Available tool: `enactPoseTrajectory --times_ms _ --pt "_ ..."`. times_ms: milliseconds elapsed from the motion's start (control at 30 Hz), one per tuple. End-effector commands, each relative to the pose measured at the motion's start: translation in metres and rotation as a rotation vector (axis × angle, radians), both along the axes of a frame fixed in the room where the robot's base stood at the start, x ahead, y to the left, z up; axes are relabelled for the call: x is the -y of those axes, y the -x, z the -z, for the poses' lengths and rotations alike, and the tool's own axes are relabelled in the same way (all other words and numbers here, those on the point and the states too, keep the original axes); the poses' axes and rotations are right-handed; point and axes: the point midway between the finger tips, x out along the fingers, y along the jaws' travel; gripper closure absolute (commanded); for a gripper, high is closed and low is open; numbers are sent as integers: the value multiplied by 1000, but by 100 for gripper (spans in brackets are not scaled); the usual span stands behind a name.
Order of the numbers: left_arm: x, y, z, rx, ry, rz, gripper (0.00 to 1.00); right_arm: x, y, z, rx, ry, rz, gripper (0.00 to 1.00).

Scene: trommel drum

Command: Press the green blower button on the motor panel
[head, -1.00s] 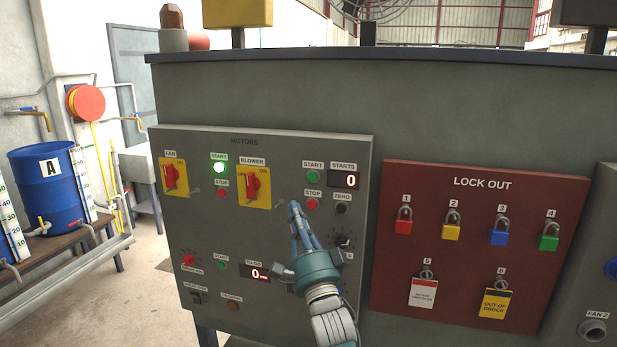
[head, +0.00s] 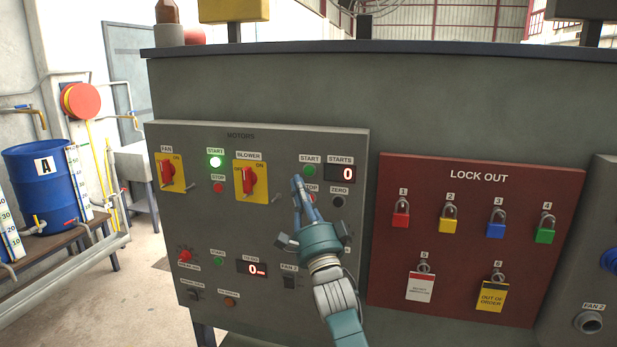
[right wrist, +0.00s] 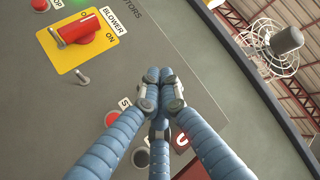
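The motor panel (head: 260,215) is a grey box on the front of a grey housing. The green start button (head: 309,170) to the right of the blower switch (head: 251,181) is unlit. My right gripper (head: 297,181) points up at the panel, its blue fingers together and empty. Its tips appear just below and left of that button; I cannot tell whether they touch the panel. The fingers partly cover the red stop button under it. In the right wrist view the closed fingertips (right wrist: 159,76) lie over the panel, and the green button is not visible. My left gripper is not in view.
A lit green start button (head: 216,162) sits by the fan switch (head: 167,174). A small lever (head: 276,198) sticks out beside the blower switch. A red lock-out board (head: 470,240) with padlocks is at the right. A blue barrel (head: 45,190) stands far left.

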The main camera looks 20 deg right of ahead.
Motion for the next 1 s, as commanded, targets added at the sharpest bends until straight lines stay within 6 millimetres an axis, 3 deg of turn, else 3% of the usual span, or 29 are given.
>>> enactPoseTrajectory --times_ms 100,400,1000 --pt "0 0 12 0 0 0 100 10 -15 3 0 2 1 100" --pt "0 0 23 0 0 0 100 25 -37 1 0 0 0 100" --pt "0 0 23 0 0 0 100 28 -40 0 -1 -1 0 100"
